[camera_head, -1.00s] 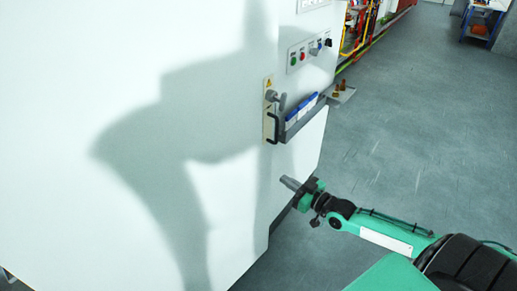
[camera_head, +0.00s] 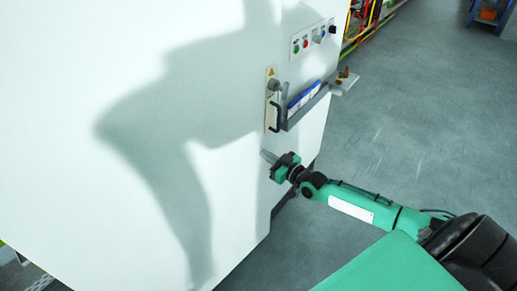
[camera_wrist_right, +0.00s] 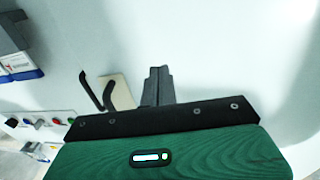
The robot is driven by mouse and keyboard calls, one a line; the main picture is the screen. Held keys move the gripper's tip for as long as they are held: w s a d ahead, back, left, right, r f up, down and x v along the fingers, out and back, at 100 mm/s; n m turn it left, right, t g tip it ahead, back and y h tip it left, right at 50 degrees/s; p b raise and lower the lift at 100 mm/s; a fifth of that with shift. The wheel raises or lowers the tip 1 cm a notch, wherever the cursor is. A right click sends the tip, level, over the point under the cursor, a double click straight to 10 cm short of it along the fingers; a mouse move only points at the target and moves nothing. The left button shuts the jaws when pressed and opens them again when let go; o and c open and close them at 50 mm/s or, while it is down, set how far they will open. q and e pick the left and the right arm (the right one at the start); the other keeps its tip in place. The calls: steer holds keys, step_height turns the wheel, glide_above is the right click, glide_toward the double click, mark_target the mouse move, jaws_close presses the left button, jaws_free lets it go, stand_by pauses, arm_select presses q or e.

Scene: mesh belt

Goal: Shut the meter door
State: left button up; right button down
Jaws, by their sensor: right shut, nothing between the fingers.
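A large white panel (camera_head: 90,90), which I take to be the meter door, fills the left and middle of the head view. A black bar handle (camera_head: 273,117) sits on a pale plate near its right side; it also shows in the right wrist view (camera_wrist_right: 95,90). I cannot tell how far the door stands from its frame. My right gripper (camera_head: 266,156) is shut and empty, just below the handle and in front of the white surface. Its closed fingers show in the right wrist view (camera_wrist_right: 157,85). I cannot tell whether they touch the panel. My left gripper is out of view.
A tray holding blue-and-white items (camera_head: 304,98) juts out right of the handle, with a small shelf (camera_head: 343,84) beside it. A button panel (camera_head: 313,40) is above. Open grey floor (camera_head: 420,110) lies to the right. My shadow falls on the white surface.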

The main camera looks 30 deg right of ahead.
mark_target(252, 146)
steer(key=shift+p+x, duration=0.6)
steer(key=shift+x, duration=1.5)
